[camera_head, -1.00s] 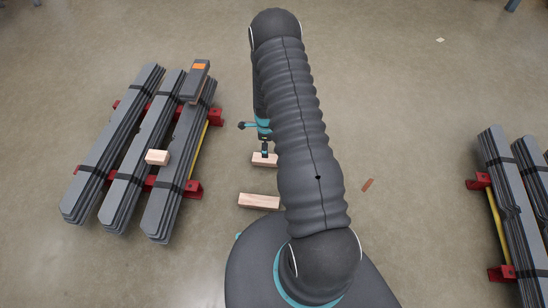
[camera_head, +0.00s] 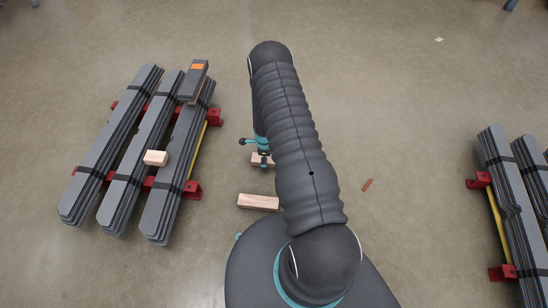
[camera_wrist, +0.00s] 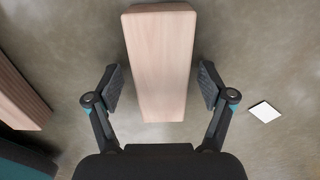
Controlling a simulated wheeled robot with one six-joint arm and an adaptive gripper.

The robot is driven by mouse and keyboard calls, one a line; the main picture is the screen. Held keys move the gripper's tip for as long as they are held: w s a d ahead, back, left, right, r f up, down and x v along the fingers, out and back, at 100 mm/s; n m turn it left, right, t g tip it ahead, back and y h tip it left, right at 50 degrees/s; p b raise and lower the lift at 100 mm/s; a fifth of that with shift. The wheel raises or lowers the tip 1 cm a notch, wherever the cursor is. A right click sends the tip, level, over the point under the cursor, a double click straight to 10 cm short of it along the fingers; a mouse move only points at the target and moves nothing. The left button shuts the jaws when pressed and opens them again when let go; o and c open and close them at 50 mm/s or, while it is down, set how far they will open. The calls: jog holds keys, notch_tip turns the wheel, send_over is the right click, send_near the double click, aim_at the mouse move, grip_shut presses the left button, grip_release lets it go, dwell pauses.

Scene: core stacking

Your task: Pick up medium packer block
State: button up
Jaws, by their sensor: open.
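A pale wooden block (camera_head: 256,159), apparently the medium packer block, lies on the concrete floor and is partly hidden by my gripper (camera_head: 264,158) above it. In the wrist view the same block (camera_wrist: 160,60) runs lengthwise between the two fingers of my gripper (camera_wrist: 160,86). The fingers are apart, one on each side, with a visible gap to the block. A longer wooden block (camera_head: 258,202) lies on the floor closer to my base. It seems to be the wood at the left of the wrist view (camera_wrist: 18,92).
Strapped stacks of grey bars (camera_head: 110,150) on red supports stand at left, bearing a small wooden block (camera_head: 155,158). Another bar stack (camera_head: 508,190) stands at right. A small brown piece (camera_head: 367,185) lies on the floor. A white square (camera_wrist: 265,111) lies right of the fingers.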

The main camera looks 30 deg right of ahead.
jog(key=c, duration=1.3)
jog(key=shift+c, duration=0.2)
jog(key=shift+r, duration=0.15)
